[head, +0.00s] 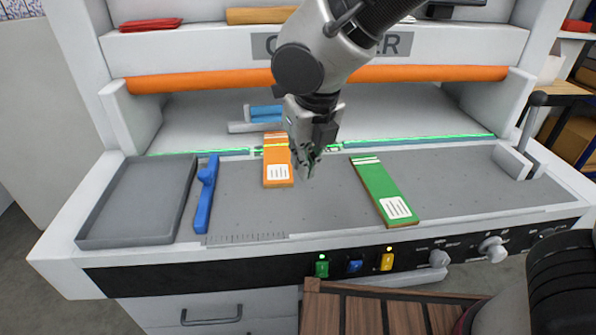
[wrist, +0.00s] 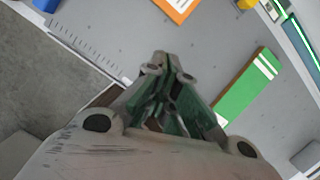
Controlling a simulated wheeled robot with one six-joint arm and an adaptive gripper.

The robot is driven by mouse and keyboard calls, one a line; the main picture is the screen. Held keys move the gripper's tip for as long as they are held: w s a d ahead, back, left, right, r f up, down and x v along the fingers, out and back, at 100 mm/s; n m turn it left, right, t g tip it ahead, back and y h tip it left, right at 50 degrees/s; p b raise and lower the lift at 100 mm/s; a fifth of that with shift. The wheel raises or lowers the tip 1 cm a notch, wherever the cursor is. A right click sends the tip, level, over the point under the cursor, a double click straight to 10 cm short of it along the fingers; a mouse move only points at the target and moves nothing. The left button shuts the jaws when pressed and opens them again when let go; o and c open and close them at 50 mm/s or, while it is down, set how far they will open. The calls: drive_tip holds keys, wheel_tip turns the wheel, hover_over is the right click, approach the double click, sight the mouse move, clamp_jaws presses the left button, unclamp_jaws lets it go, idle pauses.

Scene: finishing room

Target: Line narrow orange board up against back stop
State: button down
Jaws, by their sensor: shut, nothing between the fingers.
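The narrow orange board (head: 278,165) lies on the grey work surface with a white label at its near end. Its far end reaches the green-lit line at the back, and I cannot tell whether it touches a stop there. In the wrist view a corner of the orange board (wrist: 179,8) shows at the top edge. My gripper (head: 306,172) is shut and empty, just right of the orange board and apart from it. In the wrist view my gripper (wrist: 160,62) points down over bare surface. The back stop is not clearly seen.
A green board (head: 383,188) lies tilted to the right; it also shows in the wrist view (wrist: 246,88). A blue tool (head: 206,193) and an empty grey tray (head: 137,205) are at left. A blue block (head: 265,114) sits behind the lit line. An orange roller (head: 200,81) spans the back.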

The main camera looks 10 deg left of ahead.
sight(280, 183)
drive_tip(key=x, duration=0.6)
drive_tip(key=s+x, duration=0.1)
drive_tip(key=x, duration=0.2)
drive_tip(key=shift+f, duration=0.55)
drive_tip(key=shift+w+a, duration=0.85)
drive_tip(key=shift+w, duration=0.15)
drive_tip(key=shift+w+a, duration=0.45)
drive_tip(key=shift+w, duration=0.15)
drive_tip(key=w+a, duration=0.2)
drive_tip(key=w, duration=0.1)
drive_tip(key=shift+s, duration=0.1)
